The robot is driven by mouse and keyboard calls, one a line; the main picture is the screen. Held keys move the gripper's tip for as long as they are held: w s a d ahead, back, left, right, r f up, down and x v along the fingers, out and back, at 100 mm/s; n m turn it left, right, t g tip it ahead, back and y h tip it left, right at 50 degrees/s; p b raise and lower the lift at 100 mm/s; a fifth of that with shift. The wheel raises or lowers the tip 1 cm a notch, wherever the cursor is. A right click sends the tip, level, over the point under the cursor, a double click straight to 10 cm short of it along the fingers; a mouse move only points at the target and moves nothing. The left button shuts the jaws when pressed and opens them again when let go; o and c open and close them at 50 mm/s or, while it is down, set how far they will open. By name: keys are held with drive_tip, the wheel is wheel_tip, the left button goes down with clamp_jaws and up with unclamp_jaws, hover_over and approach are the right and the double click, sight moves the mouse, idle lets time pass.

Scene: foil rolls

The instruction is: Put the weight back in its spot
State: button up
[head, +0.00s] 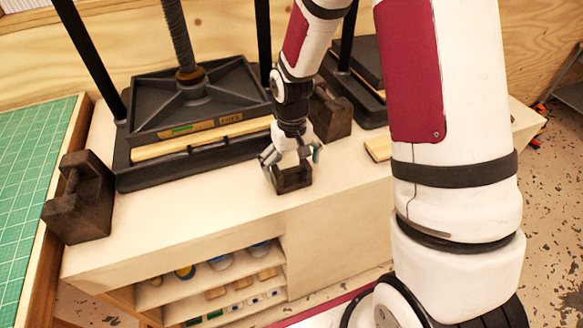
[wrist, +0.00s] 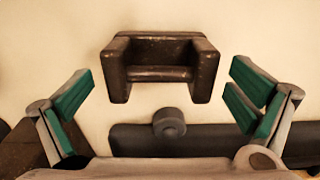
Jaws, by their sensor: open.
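A small dark iron weight (head: 293,182) with a bar handle stands on the pale wooden bench top, in front of the black press. My gripper (head: 290,160) is just above it, pointing down. In the wrist view the weight (wrist: 160,50) lies beyond and between the two green-padded fingers (wrist: 160,88), which are spread wide with nothing between them. The fingers look clear of the weight. Part of the weight is hidden by the gripper in the head view.
A larger similar weight (head: 80,205) stands at the bench's left end. Another dark weight (head: 335,112) stands behind my gripper, beside the black press (head: 190,110). A small wooden block (head: 378,148) lies to the right. Shelves (head: 220,285) open below the bench top. Bare bench lies left of the small weight.

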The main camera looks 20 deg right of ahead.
sight(291, 168)
drive_tip(key=s+r+t, duration=0.1)
drive_tip(key=s+r, duration=0.3)
drive_tip(key=r, duration=0.7)
drive_tip(key=s+r+t, duration=0.1)
drive_tip(key=s+r, duration=0.3)
drive_tip(key=r, duration=0.8)
drive_tip(key=s+r+t, duration=0.1)
drive_tip(key=s+r, duration=0.1)
drive_tip(key=s, duration=0.4)
drive_tip(key=s+r+t, duration=0.2)
drive_tip(key=s, duration=0.4)
drive_tip(key=shift+s+r+b, duration=0.3)
drive_tip(key=shift+b, duration=0.05)
